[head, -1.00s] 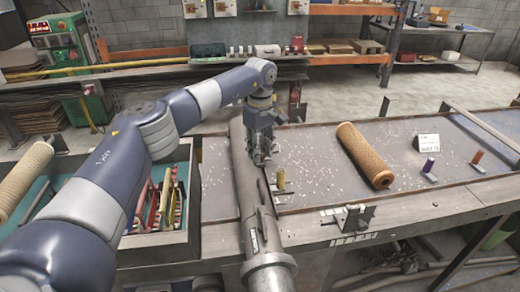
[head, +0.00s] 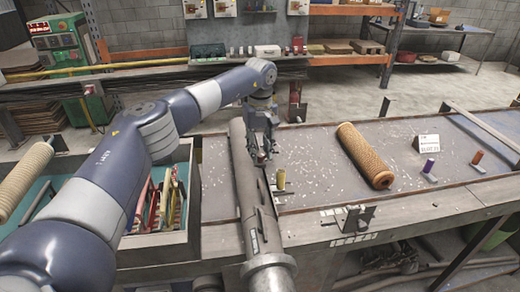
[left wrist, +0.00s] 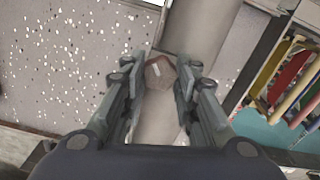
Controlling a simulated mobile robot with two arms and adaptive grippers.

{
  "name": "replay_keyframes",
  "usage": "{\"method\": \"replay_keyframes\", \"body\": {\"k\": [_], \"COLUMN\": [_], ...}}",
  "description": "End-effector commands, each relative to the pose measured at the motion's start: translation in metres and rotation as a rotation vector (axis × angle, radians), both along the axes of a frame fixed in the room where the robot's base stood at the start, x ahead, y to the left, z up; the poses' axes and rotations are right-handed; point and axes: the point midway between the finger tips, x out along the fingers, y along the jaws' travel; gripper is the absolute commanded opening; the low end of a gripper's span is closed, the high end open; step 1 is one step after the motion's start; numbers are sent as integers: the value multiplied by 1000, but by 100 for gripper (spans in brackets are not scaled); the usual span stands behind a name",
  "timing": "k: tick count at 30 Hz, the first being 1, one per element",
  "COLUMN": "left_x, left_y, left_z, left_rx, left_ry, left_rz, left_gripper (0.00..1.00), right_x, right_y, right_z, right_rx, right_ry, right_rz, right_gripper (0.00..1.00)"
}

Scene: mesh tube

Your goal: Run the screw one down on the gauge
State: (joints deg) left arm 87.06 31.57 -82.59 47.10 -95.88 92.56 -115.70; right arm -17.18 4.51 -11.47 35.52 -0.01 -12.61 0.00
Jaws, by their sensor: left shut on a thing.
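My left gripper (head: 262,150) points down over a long grey tube (head: 249,200) on the bench. In the left wrist view the left gripper (left wrist: 161,80) is shut on a small brown, faceted screw head (left wrist: 160,72) with a pale mark on top. The grey tube (left wrist: 205,30) runs beneath it. In the head view the fingers hide the screw head. I cannot tell for certain which part is the gauge, or how far the screw stands out.
A yellow pin (head: 281,180) stands right of the tube. A brown mesh roll (head: 365,156) lies farther right, near a white card (head: 429,147), a purple pin (head: 429,166) and an orange pin (head: 477,157). A tray of tools (head: 160,239) is at left. A metal bracket (head: 352,220) sits at the front edge.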

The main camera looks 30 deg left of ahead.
Motion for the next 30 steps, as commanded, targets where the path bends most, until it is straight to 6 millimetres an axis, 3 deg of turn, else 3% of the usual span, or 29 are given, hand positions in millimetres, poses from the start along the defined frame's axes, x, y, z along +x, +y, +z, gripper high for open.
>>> {"method": "replay_keyframes", "body": {"k": [18, 19, 21, 30], "left_x": [0, 0, 0, 0], "left_y": [0, 0, 0, 0], "left_z": [0, 0, 0, 0], "left_rx": [0, 0, 0, 0], "left_ry": [-1, -1, -1, 0], "left_rz": [1, 1, 1, 1], "left_gripper": [4, 30, 46, 49], "right_x": [0, 0, 0, 0], "right_y": [0, 0, 0, -1], "right_z": [0, 0, 0, 0], "right_rx": [0, 0, 0, -2], "right_ry": [0, 0, 0, 1], "right_rz": [0, 0, 0, 0], "right_gripper": [44, 44, 44, 44]}}
